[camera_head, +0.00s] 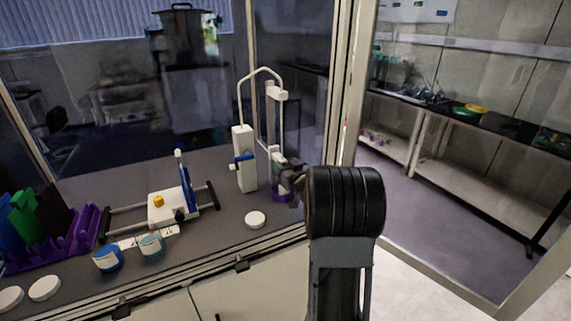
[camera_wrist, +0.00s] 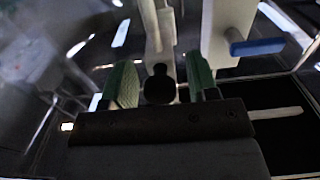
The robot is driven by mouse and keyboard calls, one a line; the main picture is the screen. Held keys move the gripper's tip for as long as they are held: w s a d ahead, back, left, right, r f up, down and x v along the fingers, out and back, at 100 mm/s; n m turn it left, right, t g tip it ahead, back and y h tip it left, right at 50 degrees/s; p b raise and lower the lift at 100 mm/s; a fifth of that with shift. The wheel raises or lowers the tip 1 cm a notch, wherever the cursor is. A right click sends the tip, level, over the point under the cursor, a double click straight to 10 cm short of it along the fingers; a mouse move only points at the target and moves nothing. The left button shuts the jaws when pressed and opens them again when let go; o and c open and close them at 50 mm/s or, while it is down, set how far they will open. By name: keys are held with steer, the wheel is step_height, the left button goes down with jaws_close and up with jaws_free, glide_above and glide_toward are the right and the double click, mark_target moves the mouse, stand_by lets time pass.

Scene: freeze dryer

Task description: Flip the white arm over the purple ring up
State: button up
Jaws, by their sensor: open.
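The purple ring (camera_head: 282,195) sits low on the bench beside the white column (camera_head: 244,160) with a blue lever. It is partly hidden by my gripper (camera_head: 290,180). A white upright part (camera_head: 278,93) stands above the ring. In the wrist view, a white bar (camera_wrist: 158,30), which looks like the white arm, runs down to a black knob (camera_wrist: 159,85). My gripper (camera_wrist: 161,85) is open there, with one green finger pad on each side of the knob. I cannot tell whether the pads touch it. The purple ring is not visible in the wrist view.
A thin curved tube (camera_head: 261,71) arches above the column. A white cap (camera_head: 255,219) lies on the bench in front. A stand with a blue upright (camera_head: 186,178), a purple rack (camera_head: 85,232) and blue-labelled jars (camera_head: 108,259) are to the left. A cabinet frame post (camera_head: 345,90) is to the right.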

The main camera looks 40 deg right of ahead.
steer(key=shift+w, duration=0.35)
jaws_close()
stand_by(0.4)
